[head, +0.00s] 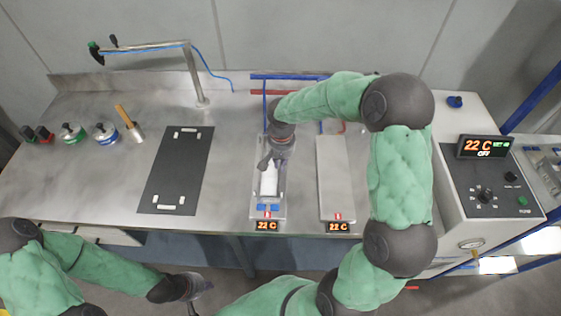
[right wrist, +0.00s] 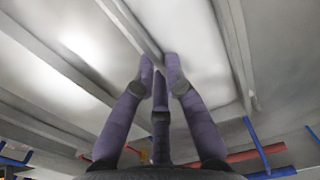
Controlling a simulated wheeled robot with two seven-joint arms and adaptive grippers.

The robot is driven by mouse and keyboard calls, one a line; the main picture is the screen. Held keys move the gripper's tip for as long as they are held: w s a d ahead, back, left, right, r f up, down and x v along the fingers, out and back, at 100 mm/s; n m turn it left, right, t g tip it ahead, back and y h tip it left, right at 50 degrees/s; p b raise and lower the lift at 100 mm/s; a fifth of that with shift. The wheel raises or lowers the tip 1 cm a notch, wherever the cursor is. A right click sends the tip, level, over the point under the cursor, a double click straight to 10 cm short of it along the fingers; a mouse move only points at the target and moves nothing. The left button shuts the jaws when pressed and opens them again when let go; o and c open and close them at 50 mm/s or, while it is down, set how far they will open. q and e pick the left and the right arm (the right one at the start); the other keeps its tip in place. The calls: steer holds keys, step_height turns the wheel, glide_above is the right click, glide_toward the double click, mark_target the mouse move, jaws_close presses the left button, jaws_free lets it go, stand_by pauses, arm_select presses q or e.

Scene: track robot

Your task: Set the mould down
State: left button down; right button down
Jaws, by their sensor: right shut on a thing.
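The mould (head: 268,182) is a pale, narrow, long piece over the left of two metal plates (head: 255,208) at the bench's front. My right gripper (head: 268,161) is over its far end and shut on it. In the right wrist view, the fingertips (right wrist: 160,78) close together on a thin grey ridge of the mould, beside a bright pale surface (right wrist: 208,45). I cannot tell whether the mould touches the plate. My left gripper (head: 200,286) is low at the front, off the bench and apart from everything; its fingers are too small to read.
A second plate (head: 334,185) lies bare to the right; both displays read 22 C. A black mat (head: 178,165) with white corner marks lies left. Tins (head: 105,133) and a brush pot (head: 135,132) stand further left. A control box (head: 485,185) is at the right.

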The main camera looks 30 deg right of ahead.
steer(key=c, duration=1.3)
jaws_free()
steer(key=shift+f, duration=0.1)
step_height(320, 180, up, 12)
steer(key=p, duration=0.3)
steer(key=shift+s, duration=0.1)
